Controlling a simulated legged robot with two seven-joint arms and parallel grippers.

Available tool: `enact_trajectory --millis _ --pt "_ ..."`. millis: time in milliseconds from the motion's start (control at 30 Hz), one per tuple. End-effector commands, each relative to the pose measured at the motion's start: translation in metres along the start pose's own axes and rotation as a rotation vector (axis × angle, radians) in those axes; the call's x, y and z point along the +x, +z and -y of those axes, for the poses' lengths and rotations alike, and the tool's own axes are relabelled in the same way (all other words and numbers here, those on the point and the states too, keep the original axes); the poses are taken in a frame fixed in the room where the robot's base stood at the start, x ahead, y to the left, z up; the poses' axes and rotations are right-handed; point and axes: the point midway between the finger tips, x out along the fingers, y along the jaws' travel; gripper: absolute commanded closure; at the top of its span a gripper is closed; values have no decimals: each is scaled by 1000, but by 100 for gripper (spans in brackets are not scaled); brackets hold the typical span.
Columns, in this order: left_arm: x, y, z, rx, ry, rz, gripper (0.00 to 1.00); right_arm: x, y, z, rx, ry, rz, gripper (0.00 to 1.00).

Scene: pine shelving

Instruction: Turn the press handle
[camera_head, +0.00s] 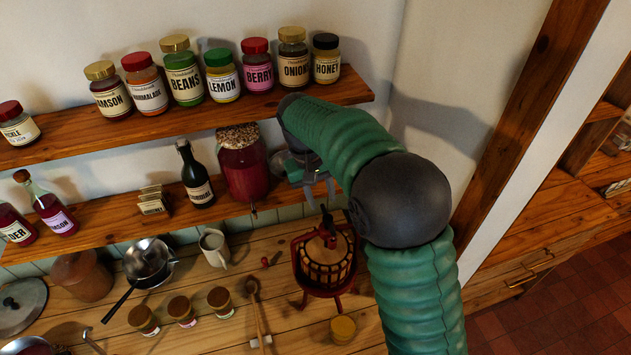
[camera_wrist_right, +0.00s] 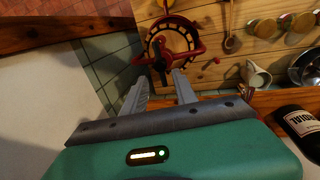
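The press (camera_head: 325,268) stands on the wooden counter, with a slatted wooden basket in a red frame. Its handle (camera_head: 326,222), red with a dark end, shows at the top of the press. My right gripper (camera_head: 319,195) hangs above the press near the edge of the lower shelf, fingers pointing down, apart from the handle. In the right wrist view the press (camera_wrist_right: 178,30) is beyond the fingertips. My right gripper (camera_wrist_right: 158,82) is open there, with nothing between its fingers. The dark handle end (camera_wrist_right: 160,64) appears between and beyond them. My left gripper is not in view.
A large red jar (camera_head: 243,172) and a dark bottle (camera_head: 196,178) stand on the lower shelf (camera_head: 110,222), left of my right gripper. The upper shelf holds several labelled jars.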

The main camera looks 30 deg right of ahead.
Motion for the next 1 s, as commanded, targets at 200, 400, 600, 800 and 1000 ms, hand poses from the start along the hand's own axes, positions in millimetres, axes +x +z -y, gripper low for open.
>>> enact_trajectory --millis 200,400,600,800,1000 --pt "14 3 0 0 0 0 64 -58 -1 1 -1 -1 -2 66" --pt "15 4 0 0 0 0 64 -85 -1 1 -1 0 1 66" --pt "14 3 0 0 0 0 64 -88 0 0 -1 0 3 66" --pt "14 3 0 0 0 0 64 -88 0 0 -1 0 2 66" --pt "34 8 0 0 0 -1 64 -52 6 12 -25 -20 -10 66"
